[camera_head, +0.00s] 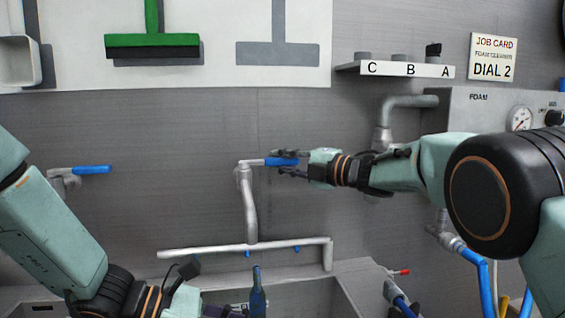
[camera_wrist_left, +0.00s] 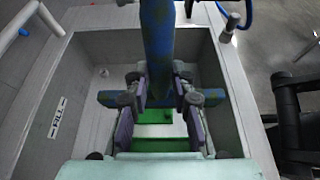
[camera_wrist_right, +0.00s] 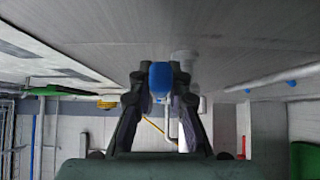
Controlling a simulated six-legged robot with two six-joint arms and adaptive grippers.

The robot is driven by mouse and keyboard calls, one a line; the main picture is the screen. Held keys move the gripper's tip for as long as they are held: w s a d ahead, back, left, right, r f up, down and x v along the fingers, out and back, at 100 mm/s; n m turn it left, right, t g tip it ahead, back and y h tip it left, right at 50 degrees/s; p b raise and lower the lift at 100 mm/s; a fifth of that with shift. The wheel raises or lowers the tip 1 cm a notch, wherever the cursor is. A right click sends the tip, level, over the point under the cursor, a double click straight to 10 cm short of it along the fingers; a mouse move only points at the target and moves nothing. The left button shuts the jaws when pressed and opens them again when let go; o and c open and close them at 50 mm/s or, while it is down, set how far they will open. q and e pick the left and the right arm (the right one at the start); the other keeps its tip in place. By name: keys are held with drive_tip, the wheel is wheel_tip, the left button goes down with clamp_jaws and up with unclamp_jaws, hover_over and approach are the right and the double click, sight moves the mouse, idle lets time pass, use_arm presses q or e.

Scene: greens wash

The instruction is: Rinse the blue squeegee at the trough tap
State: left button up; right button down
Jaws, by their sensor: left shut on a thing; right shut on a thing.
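The blue squeegee (camera_wrist_left: 157,50) is in my left gripper (camera_wrist_left: 158,98), its handle between the fingers and its blue crossbar behind them, over the trough (camera_wrist_left: 85,75). Brownish marks show on the blue. In the head view part of the blue handle (camera_head: 258,292) stands up in front of the trough, but the left fingers are hard to make out there. My right gripper (camera_head: 285,163) is shut on the blue tap lever (camera_head: 281,161), which also shows in the right wrist view (camera_wrist_right: 160,78). The tap pipe (camera_head: 250,205) runs down to a grey bar (camera_head: 215,250) with small blue nozzles. I see no water.
A green squeegee (camera_head: 152,42) hangs on the wall board. Another blue lever (camera_head: 92,170) is at left. A shelf marked C, B, A (camera_head: 405,69), a job card (camera_head: 494,57) and a foam panel with gauge (camera_head: 519,118) are at right. Green pieces (camera_wrist_left: 155,117) show below the squeegee.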

drive_tip(key=shift+s, duration=0.1)
idle(0.4)
drive_tip(key=shift+s+r+m+t+h, duration=0.1)
drive_tip(key=shift+s+m+t+h, duration=0.15)
drive_tip(key=shift+m+t+h, duration=0.2)
drive_tip(key=shift+s+d+m+t, duration=0.1)
drive_tip(key=shift+s+m+t, duration=0.15)
drive_tip(key=shift+t, duration=0.2)
drive_tip(key=shift+h, duration=0.25)
drive_tip(key=c, duration=1.3)
unclamp_jaws()
drive_tip(key=shift+d, duration=0.2)
